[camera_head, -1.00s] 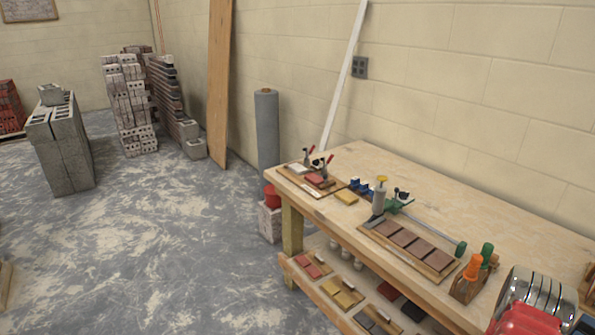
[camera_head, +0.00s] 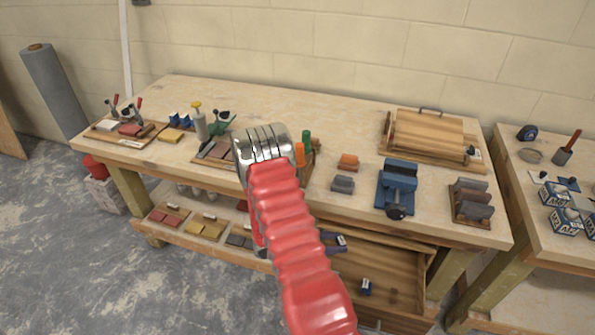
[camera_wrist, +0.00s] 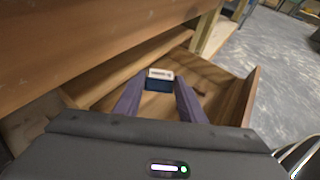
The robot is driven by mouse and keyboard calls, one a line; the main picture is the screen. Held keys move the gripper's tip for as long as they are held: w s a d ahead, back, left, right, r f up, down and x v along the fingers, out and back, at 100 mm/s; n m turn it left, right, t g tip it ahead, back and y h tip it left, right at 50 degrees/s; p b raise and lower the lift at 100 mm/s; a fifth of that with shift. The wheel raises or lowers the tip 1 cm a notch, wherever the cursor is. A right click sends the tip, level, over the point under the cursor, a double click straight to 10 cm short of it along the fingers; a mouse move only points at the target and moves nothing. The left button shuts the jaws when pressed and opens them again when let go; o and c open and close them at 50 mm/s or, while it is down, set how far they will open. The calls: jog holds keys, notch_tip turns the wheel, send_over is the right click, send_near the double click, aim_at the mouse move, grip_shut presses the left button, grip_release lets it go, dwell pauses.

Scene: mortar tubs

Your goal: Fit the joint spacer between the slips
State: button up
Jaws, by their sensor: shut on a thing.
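My gripper (camera_wrist: 159,86) is over the open drawer, with its two dark purple fingers shut on a small dark blue piece with a white marked face (camera_wrist: 160,74). I cannot tell for sure that this piece is the joint spacer. In the head view my gripper (camera_head: 333,241) shows partly behind my red arm, at the drawer's left part. Brown slips (camera_head: 216,150) lie on a board on the bench, largely hidden by my arm's silver joint. A wooden jig with toggle clamps (camera_head: 125,130) holds a red slip and a pale one at the bench's left end.
The drawer (camera_head: 400,270) is pulled out below the bench top and holds another blue-and-white piece (camera_head: 366,287). A blue vise-like tool (camera_head: 397,185), a grey block (camera_head: 343,184) and a slip rack (camera_head: 471,200) stand along the front edge. The bench's back middle is clear.

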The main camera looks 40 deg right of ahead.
jog(key=w+a+r+n+t, duration=0.3)
jog(key=w+a, duration=0.3)
jog(key=a, duration=0.6)
jog(key=w+a+r+n+t+y, duration=0.1)
jog(key=w+a+r+n+t, duration=0.2)
jog(key=a, duration=1)
jog(key=w+a+r+n+t, duration=0.4)
jog(key=w+a+n+t, duration=0.3)
jog(key=a, duration=0.5)
jog(key=w, duration=0.2)
jog(key=shift+w+a+t+y, duration=0.3)
jog(key=shift+t, duration=0.1)
jog(key=shift+r, duration=0.1)
